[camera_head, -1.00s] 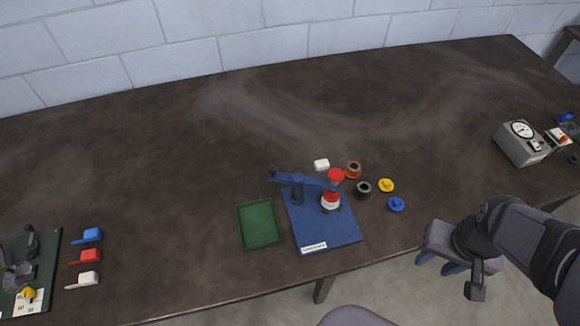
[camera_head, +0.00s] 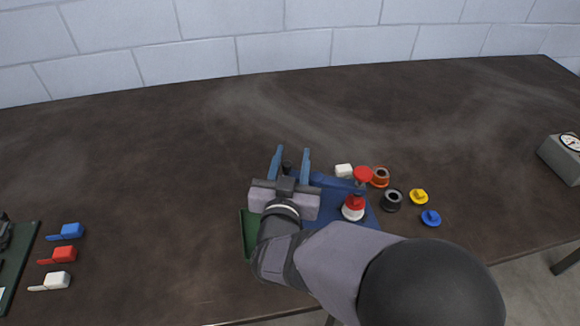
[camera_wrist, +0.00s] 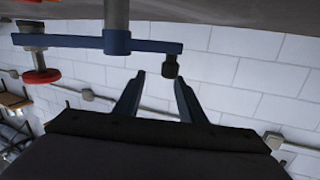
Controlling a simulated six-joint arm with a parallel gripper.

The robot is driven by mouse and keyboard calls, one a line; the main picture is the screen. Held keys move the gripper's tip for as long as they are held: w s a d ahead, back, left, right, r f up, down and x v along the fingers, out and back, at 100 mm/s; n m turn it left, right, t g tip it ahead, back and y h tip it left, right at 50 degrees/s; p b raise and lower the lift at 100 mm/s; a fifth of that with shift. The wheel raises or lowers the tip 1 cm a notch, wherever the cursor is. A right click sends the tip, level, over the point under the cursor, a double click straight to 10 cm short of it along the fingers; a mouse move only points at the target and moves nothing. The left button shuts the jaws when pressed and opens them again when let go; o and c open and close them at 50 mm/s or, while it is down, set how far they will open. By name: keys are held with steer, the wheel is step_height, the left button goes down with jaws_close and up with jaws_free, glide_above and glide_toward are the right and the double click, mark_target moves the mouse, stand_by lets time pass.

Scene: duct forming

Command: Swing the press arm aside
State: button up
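The press arm (camera_head: 333,182) is a blue bar over the blue base plate (camera_head: 374,222). It also crosses the top of the wrist view (camera_wrist: 75,42). A dark knob (camera_wrist: 170,67) hangs at one end, and a red disc (camera_wrist: 38,77) is at the other. In the head view the red head stands over a red and white stack (camera_head: 353,208). My gripper (camera_head: 292,152) is open at the knob end. In the wrist view its fingers (camera_wrist: 160,78) point toward the bar, with the knob between the tips, nearer the right one. Contact cannot be told. My arm hides the post and much of the plate.
A green tray (camera_head: 245,235) is partly hidden by my arm. The table behind is clear.

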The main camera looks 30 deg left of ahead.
mark_target(286, 170)
steer(key=shift+t+h, duration=0.4)
steer(key=shift+t, duration=0.3)
steer(key=s+f, duration=0.1)
steer(key=s+f+b, duration=0.1)
steer(key=s, duration=0.1)
steer(key=shift+s+f, duration=0.2)
steer(key=shift+s, duration=0.05)
steer(key=shift+s+d, duration=0.15)
steer(key=shift+d, duration=0.05)
steer(key=shift+p+x, duration=0.75)
steer(key=shift+x, duration=2.95)
jaws_close()
